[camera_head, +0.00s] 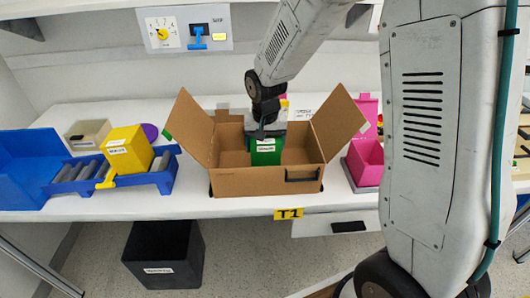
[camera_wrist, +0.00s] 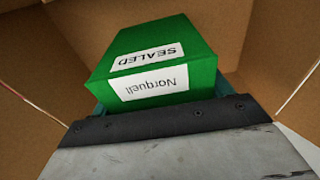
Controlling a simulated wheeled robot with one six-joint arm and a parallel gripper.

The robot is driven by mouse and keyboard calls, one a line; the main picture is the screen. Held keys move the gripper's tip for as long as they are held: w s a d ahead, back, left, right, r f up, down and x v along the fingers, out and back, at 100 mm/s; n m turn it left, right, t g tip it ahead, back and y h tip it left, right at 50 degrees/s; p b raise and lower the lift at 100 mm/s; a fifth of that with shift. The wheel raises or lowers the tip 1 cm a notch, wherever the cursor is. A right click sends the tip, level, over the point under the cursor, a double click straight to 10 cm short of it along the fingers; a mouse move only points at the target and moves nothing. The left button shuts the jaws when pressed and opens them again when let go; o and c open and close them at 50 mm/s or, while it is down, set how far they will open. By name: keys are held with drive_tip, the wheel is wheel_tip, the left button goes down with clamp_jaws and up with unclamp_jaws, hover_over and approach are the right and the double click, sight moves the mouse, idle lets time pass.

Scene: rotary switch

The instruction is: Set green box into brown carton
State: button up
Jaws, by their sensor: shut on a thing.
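The green box (camera_head: 266,150) is inside the opening of the brown carton (camera_head: 240,182) in the head view. In the wrist view the green box (camera_wrist: 195,50) shows two white labels, reading "SEALED" and "Norquell". My gripper (camera_head: 266,134) is above the carton, pointing down, shut on the green box. In the wrist view my gripper (camera_wrist: 160,105) covers the near end of the box. Brown carton walls (camera_wrist: 50,50) surround the box there. The carton's flaps are spread open. I cannot tell whether the box touches the carton floor.
A yellow box (camera_head: 128,150) sits on a blue roller rack (camera_head: 80,178) at left, beside a blue bin (camera_head: 22,170). A pink box (camera_head: 366,165) stands close to the carton's right. A black bin (camera_head: 165,255) is below the table. A switch panel (camera_head: 184,28) is on the wall.

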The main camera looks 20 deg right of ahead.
drive_tip(key=shift+f, duration=1.5)
drive_tip(key=o, duration=1.3)
drive_tip(key=shift+f, duration=0.15)
drive_tip(key=shift+c, duration=0.2)
